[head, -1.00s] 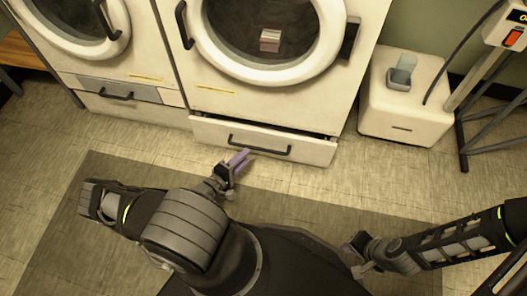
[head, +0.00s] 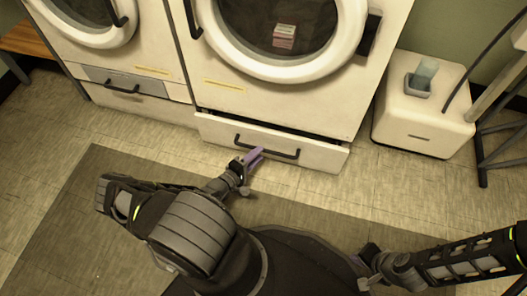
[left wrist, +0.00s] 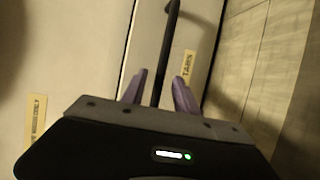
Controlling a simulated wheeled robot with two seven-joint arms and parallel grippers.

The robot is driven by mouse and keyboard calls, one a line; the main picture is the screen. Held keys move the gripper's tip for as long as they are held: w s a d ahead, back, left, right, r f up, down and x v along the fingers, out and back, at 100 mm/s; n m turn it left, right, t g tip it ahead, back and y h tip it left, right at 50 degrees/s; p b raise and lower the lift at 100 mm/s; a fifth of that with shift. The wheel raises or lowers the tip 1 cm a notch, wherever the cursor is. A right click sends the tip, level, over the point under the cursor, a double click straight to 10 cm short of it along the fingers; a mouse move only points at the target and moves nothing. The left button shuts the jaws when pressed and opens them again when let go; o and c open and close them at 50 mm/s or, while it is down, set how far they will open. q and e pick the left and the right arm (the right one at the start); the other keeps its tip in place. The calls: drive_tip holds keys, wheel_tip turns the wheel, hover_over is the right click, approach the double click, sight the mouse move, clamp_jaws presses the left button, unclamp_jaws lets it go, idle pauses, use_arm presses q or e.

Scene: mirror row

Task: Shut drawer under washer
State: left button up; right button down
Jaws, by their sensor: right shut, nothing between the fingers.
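The washer (head: 235,97) on the right has a wide white drawer (head: 318,159) under it, standing out a little with a dark gap along its top at the right. A dark bar handle (head: 267,147) runs across its front. My left gripper (head: 254,156), with purple fingers, is at the left part of this handle. In the left wrist view the fingers of my left gripper (left wrist: 158,92) are apart, with the handle bar (left wrist: 166,55) lined up between them; contact cannot be told. My right gripper (head: 368,256) is shut and empty, low at the right, away from the drawer.
A second machine (head: 85,50) stands at the left with its lower drawer (head: 138,107) flush. A white box (head: 425,118) with a grey cup (head: 418,85) on it stands right of the washer. A stand with dark legs (head: 482,150) is at far right. A dark mat (head: 85,220) covers the floor.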

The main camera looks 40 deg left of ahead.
use_arm(q)
drive_tip(key=shift+w+d+f+b, duration=0.1)
drive_tip(key=shift+w+f+b, duration=0.1)
drive_tip(key=shift+w, duration=0.45)
drive_tip(key=shift+w+a+f+b, duration=0.1)
drive_tip(key=shift+w+b, duration=0.15)
drive_tip(key=shift+w, duration=0.4)
drive_tip(key=shift+w+d+f+b, duration=0.1)
drive_tip(key=shift+w+b, duration=0.1)
drive_tip(key=shift+w, duration=0.45)
clamp_jaws()
